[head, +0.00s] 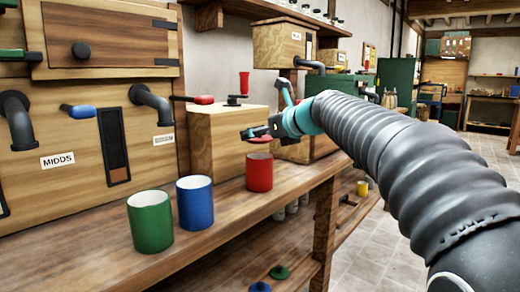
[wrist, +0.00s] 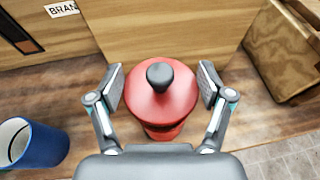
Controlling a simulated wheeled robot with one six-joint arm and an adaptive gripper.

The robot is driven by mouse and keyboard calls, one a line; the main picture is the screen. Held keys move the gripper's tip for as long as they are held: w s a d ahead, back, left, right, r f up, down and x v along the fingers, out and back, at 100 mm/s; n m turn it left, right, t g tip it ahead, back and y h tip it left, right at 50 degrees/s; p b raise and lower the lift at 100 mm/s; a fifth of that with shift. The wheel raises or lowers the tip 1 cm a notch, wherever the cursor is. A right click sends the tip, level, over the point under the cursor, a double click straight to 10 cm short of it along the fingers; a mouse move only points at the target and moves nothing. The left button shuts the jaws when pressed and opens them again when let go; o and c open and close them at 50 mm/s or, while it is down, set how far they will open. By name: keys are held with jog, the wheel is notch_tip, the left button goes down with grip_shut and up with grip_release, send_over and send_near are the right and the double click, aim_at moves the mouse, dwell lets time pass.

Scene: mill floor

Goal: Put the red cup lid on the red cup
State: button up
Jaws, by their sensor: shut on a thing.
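The red cup (head: 259,174) stands upright on the wooden bench, to the right of the blue cup. My gripper (head: 262,134) is over it, shut on the red cup lid (head: 259,140). In the wrist view the lid (wrist: 160,104) sits between the two fingers, its black knob up. The red cup (wrist: 164,132) shows partly below the lid there, its rim mostly hidden. In the head view the lid is just above the cup's mouth, with a small gap between them.
A blue cup (head: 195,203) and a green cup (head: 150,221) stand open to the left on the bench (head: 232,208). A wooden box (head: 222,140) stands behind the red cup. Green (head: 279,272) and blue (head: 260,287) lids lie on the lower shelf.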

jog(key=shift+f+b, duration=0.6)
jog(key=shift+f, duration=1.15)
jog(key=shift+f, duration=0.1)
jog(key=o, duration=1.1)
jog(key=shift+d, duration=0.1)
jog(key=v, duration=1.2)
jog(key=shift+p, duration=0.35)
